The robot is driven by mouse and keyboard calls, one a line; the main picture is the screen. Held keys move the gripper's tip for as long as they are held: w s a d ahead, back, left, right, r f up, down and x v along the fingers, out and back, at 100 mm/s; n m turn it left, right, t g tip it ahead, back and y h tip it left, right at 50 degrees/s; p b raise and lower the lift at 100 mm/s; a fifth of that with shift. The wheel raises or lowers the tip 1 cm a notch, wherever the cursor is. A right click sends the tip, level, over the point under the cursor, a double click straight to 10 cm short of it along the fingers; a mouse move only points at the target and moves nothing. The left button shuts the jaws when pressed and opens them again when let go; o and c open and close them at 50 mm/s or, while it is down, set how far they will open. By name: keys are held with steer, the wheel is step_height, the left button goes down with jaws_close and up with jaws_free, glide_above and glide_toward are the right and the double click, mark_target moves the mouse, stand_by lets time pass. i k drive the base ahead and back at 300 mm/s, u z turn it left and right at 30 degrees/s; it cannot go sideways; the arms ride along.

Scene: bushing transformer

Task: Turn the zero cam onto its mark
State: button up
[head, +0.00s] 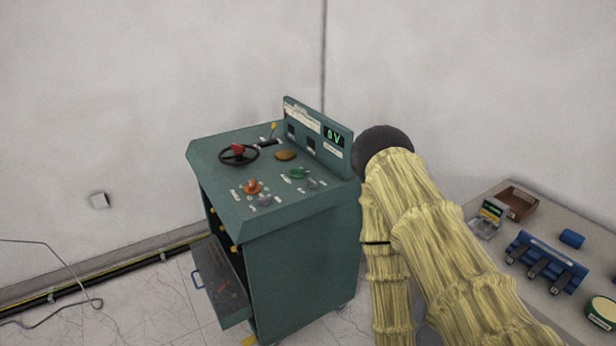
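A green control console (305,240) stands left of my arm. Its sloped top carries a black handwheel with a red hub (238,153), a brown-orange oval part (286,155), a green knob (297,173), an orange knob (251,187) and grey knobs (265,200). I cannot tell which of these is the zero cam, and its mark is too small to make out. The upright panel has a lit green display (334,136) that seems to read 0 V. My yellow-sleeved arm rises right of the console; my gripper does not show.
A drawer (219,284) stands open low on the console's left side. A grey table (480,258) at right holds a brown tray (518,200), a small meter (489,217), a blue rack (546,262), and a round tin (603,311). Cables lie on the floor at left.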

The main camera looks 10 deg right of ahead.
mark_target(295, 173)
steer(key=k, duration=0.2)
steer(key=z, duration=1.65)
steer(key=i, duration=1.15)
steer(key=u, duration=1.85)
